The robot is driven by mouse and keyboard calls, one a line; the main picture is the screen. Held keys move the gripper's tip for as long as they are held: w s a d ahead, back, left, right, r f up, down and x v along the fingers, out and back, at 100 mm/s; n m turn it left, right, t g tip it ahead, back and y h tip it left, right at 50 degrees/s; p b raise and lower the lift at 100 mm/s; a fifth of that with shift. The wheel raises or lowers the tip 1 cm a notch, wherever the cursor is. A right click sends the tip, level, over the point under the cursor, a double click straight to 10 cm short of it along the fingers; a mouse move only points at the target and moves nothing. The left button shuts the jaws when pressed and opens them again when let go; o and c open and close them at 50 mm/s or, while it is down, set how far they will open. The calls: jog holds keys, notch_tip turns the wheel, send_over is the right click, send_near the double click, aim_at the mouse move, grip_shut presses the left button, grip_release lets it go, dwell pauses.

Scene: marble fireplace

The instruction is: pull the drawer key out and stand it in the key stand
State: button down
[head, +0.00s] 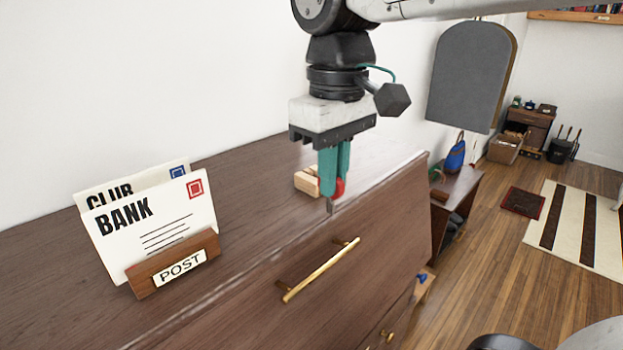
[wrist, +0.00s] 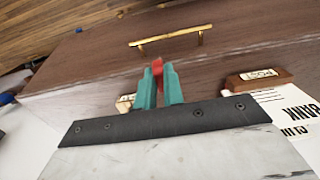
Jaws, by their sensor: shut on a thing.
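My gripper (head: 334,186) is above the front edge of the dark wooden dresser top (head: 262,205), with its green fingers pointing down. It is shut on the drawer key (head: 340,188), whose red head shows between the fingertips. A short grey shaft points down below them. In the wrist view the red key head (wrist: 157,68) shows between the finger ends. A light wooden block (head: 306,182), probably the key stand, is on the dresser top just left of and behind the fingers. The fingers partly hide it. Its edge shows in the wrist view (wrist: 124,103). No keyhole is visible.
A wooden POST holder (head: 172,264) with BANK and CLUB letters stands at the left of the dresser top. A brass handle (head: 321,270) sticks out from the drawer front. The dresser top between holder and block is clear.

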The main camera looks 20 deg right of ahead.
jog(key=w+d, duration=0.1)
jog(key=w, duration=0.4)
jog(key=w+d+f, duration=0.1)
jog(key=w, duration=0.3)
jog(key=w+d, duration=0.2)
jog(key=w, duration=0.3)
jog(key=shift+w+f, duration=0.25)
jog(key=shift+w, duration=0.1)
jog(key=shift+w+d+f, duration=0.1)
jog(key=shift+w+f, duration=0.05)
jog(key=shift+f, duration=0.65)
jog(key=shift+w+d+f, duration=0.1)
jog(key=shift+w+f, duration=0.05)
jog(key=shift+f, duration=0.65)
jog(key=c, duration=1.5)
grip_release()
jog(key=shift+f, duration=0.1)
notch_tip(320, 180, up, 7)
jog(key=s+d+f+m, duration=0.1)
jog(key=s+f, duration=0.3)
jog(key=s, duration=0.4)
jog(key=s+d+f+m+t, duration=0.1)
jog(key=s+f, duration=0.3)
jog(key=s, duration=0.4)
jog(key=s+d+f+m, duration=0.1)
jog(key=s+f, duration=0.3)
jog(key=s, duration=0.4)
jog(key=shift+m, duration=0.8)
